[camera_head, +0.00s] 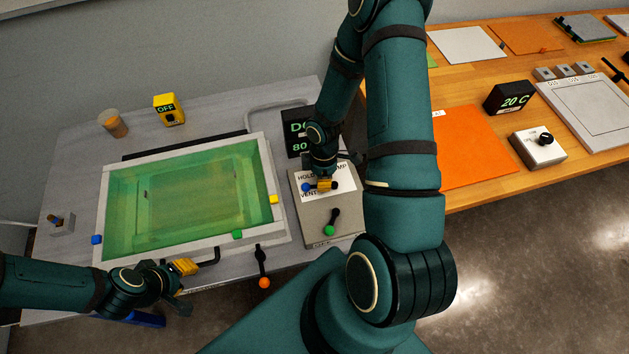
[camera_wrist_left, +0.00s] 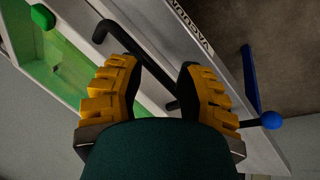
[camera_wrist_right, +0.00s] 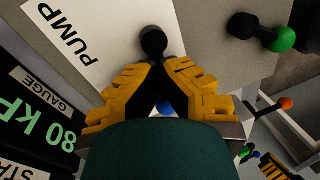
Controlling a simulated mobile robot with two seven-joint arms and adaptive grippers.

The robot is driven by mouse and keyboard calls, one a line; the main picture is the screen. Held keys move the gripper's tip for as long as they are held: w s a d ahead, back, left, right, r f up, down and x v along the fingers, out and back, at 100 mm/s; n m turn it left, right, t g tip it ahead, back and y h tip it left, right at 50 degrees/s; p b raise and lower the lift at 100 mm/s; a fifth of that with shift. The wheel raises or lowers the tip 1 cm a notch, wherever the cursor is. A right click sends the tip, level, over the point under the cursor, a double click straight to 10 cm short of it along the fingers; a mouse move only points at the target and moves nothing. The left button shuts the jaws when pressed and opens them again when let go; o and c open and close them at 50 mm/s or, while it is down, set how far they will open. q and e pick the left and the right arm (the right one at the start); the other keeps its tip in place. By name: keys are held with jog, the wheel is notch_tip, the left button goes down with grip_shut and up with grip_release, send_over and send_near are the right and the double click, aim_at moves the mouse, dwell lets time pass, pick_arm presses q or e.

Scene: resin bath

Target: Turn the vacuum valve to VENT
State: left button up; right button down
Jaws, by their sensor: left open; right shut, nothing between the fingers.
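The vacuum valve's blue knob (camera_head: 307,187) shows on the grey panel box (camera_head: 313,218), by a white label with HOLD, PUMP and VENT. My right gripper (camera_head: 328,184) is shut at this valve. In the right wrist view the shut fingertips (camera_wrist_right: 155,68) lie just below the valve's round black pivot (camera_wrist_right: 153,40). The blue knob (camera_wrist_right: 165,107) shows partly behind the fingers, which hide most of the lever. My left gripper (camera_head: 183,266) is open at the bath's front; its fingers stand either side of a black bar handle (camera_wrist_left: 135,48) in its wrist view.
A green-knobbed lever (camera_head: 331,220) sits below the valve, and an orange-knobbed lever (camera_head: 263,268) hangs at the front. The gauge (camera_head: 297,134) reads 80, partly hidden by my arm. The green resin bath (camera_head: 270,165) fills the bench's middle. A yellow OFF box (camera_head: 168,108) stands behind.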

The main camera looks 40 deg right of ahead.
pick_arm(q)
jog(key=shift+a+f, duration=0.1)
jog(key=shift+f, duration=0.2)
pick_arm(e)
jog(key=shift+s+a+f+n, duration=0.1)
jog(key=shift+s+a+n, duration=0.1)
jog(key=shift+n, duration=0.3)
jog(key=shift+s+a+n, duration=0.1)
jog(key=shift+s+n, duration=0.1)
jog(key=shift+n, duration=0.3)
jog(key=c, duration=1)
grip_release()
jog(key=shift+d, duration=0.1)
jog(key=shift+w, duration=0.1)
jog(key=shift+w+r, duration=0.15)
jog(key=shift+r, duration=0.4)
jog(key=r, duration=0.3)
jog(key=w+r, duration=0.1)
jog(key=r, duration=0.3)
jog(key=d+r, duration=0.1)
jog(key=r, duration=0.2)
jog(key=shift+w+r, duration=0.4)
pick_arm(q)
jog(key=shift+s, duration=0.1)
